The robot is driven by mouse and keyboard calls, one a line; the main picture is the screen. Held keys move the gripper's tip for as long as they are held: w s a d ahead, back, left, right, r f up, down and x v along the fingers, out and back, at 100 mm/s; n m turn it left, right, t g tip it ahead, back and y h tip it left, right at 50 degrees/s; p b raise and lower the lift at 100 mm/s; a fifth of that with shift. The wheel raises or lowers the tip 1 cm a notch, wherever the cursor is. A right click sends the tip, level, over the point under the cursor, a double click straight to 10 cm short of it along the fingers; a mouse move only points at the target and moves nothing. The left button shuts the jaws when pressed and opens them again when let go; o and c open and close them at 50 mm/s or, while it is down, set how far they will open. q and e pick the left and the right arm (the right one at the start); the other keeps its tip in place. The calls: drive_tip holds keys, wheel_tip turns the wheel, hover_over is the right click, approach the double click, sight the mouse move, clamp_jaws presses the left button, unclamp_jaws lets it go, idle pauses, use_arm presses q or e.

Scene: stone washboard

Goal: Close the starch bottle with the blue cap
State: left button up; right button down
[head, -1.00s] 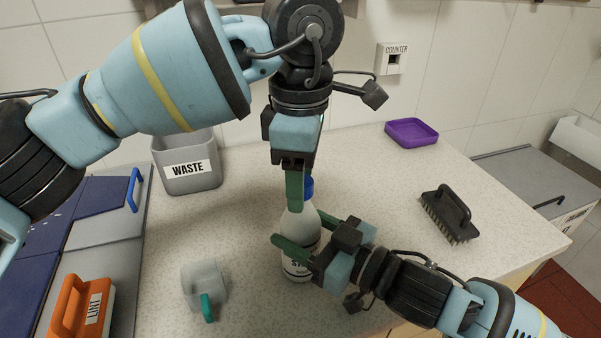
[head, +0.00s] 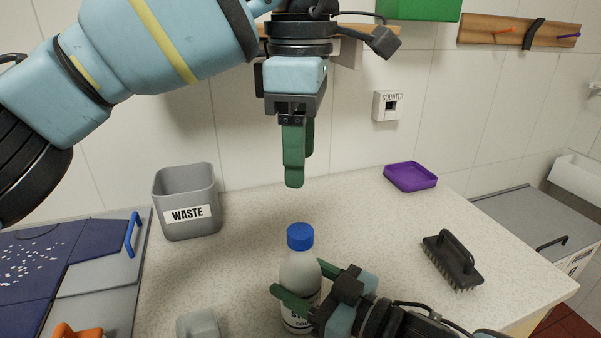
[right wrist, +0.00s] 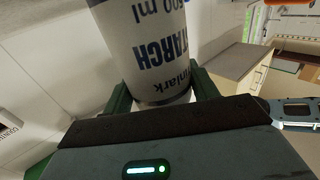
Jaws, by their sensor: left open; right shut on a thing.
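The white starch bottle (head: 299,272) stands upright on the speckled counter in the head view. The blue cap (head: 300,236) sits on top of its neck; whether it is fully tight cannot be told. My right gripper (head: 297,285) is shut on the bottle's body from the right. In the right wrist view the bottle (right wrist: 150,45) is between the fingers, its starch label upside down. My left gripper (head: 296,180) is open and empty, pointing down above the cap, clearly apart from it.
A grey waste bin (head: 187,218) stands at the back left. A purple tray (head: 411,177) and a black brush (head: 452,262) are on the right. A grey cup (head: 198,325) is at the front left. Counter (head: 250,225) around the bottle is mostly clear.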

sight(318, 290)
idle(0.3)
drive_tip(key=shift+c, duration=1.8)
unclamp_jaws()
drive_tip(key=shift+b+v, duration=0.3)
drive_tip(key=shift+v, duration=3.6)
drive_tip(key=shift+d, duration=0.1)
